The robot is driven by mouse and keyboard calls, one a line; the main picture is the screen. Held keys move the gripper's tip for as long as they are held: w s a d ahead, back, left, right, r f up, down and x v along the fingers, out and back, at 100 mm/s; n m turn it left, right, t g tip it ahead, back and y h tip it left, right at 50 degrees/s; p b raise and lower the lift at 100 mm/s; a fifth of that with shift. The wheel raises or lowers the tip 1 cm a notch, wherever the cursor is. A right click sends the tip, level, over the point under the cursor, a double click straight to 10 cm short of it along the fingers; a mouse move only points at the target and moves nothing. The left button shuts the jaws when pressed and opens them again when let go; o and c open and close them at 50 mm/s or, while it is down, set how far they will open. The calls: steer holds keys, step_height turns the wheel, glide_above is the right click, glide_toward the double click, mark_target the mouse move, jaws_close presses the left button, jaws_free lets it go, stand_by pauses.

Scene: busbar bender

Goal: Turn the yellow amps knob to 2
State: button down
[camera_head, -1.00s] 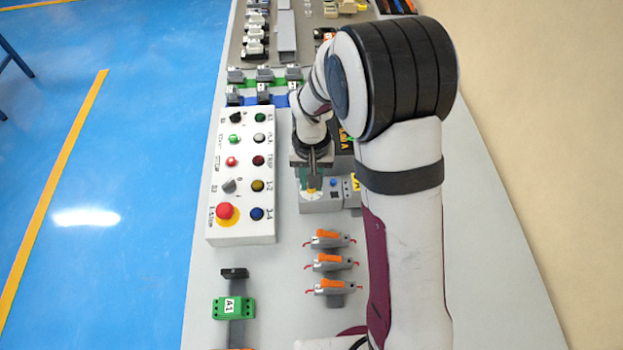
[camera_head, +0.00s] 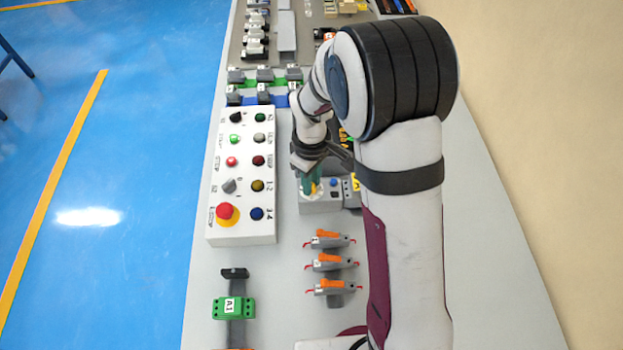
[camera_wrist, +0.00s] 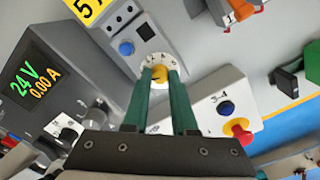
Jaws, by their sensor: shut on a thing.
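The yellow amps knob (camera_wrist: 160,74) sits on a white numbered dial (camera_wrist: 157,60) on a small grey unit (camera_wrist: 126,18). In the wrist view my gripper (camera_wrist: 160,78) has its two green fingers shut on the knob, one on each side. The fingers hide part of the dial, and I cannot tell which number the knob points to. In the head view the grey unit (camera_head: 322,208) stands right of the white button panel, and my gripper (camera_head: 313,188) reaches down onto it from above, tilted. The knob is mostly hidden there.
The white button panel (camera_head: 240,230) with a red emergency button (camera_head: 224,211) stands close to the left. A supply with a green 24 V display (camera_wrist: 30,80) is beside the unit. Several orange-levered grey parts (camera_head: 330,262) lie in front.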

steer(key=n, duration=0.4)
steer(key=shift+n, duration=0.7)
steer(key=c, duration=0.7)
jaws_free()
step_height(320, 180, up, 16)
steer(key=shift+f, duration=0.1)
steer(key=s+d+m, duration=0.1)
steer(key=s+m, duration=0.6)
steer(key=s, duration=0.1)
steer(key=s+d+m+y, duration=0.1)
steer(key=s+m, duration=0.6)
steer(key=s, duration=0.1)
steer(key=s+d+m, duration=0.2)
steer(key=s+m, duration=0.4)
steer(key=s, duration=0.2)
steer(key=shift+s+f+m+y, duration=0.1)
steer(key=shift+f+m+y, duration=0.25)
steer(key=shift+m+y, duration=0.05)
